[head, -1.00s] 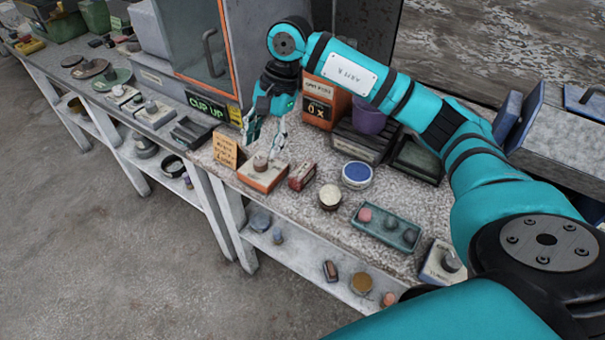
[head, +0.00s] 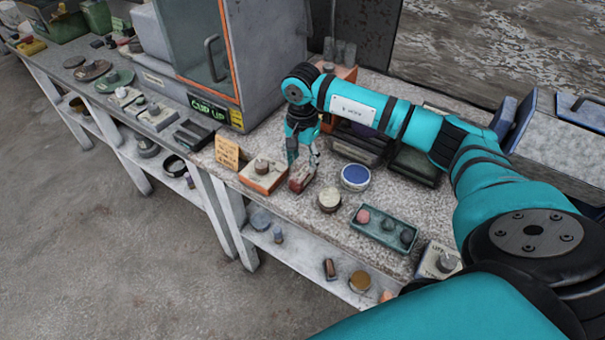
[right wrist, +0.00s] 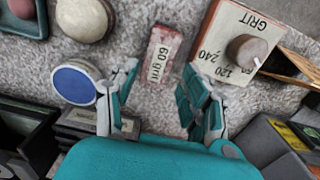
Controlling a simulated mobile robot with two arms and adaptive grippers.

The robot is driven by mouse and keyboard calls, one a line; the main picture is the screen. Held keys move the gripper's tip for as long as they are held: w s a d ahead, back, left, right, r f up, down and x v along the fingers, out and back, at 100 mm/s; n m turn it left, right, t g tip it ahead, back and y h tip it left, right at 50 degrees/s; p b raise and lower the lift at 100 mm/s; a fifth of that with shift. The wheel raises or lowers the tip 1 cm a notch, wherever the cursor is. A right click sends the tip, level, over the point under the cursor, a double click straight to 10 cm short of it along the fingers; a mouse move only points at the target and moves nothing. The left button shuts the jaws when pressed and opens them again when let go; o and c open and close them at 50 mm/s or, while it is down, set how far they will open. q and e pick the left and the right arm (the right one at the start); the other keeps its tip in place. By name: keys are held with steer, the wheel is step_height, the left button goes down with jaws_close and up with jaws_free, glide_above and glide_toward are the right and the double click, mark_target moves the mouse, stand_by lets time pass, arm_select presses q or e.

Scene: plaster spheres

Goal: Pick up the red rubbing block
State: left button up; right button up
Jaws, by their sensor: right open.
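The red rubbing block (head: 302,178) lies on the speckled bench top, between an orange-edged grit box and a round blue-topped tin. In the right wrist view the block (right wrist: 161,56) shows a pale worn face marked "60 grit" and red edges. My right gripper (head: 303,160) is at the block's far side in the head view, its fingertips close above or beside it. In the right wrist view the right gripper (right wrist: 158,82) is open, with the block ahead between its two fingers. Whether the fingers touch it cannot be told. My left gripper is not in view.
The grit box (head: 264,177) with a knob stands close left of the block. The blue-topped tin (head: 355,177) and a pale round pot (head: 329,199) stand to its right. A green tray (head: 386,229) holds small balls. A cabinet (head: 205,60) stands behind left.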

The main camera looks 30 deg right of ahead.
mark_target(303, 172)
steer(key=f, duration=0.1)
steer(key=f+p, duration=0.2)
steer(key=f, duration=0.1)
steer(key=shift+s+a, duration=0.1)
steer(key=shift+s, duration=0.2)
steer(key=shift+f, duration=0.65)
steer(key=shift+w, duration=0.1)
jaws_close()
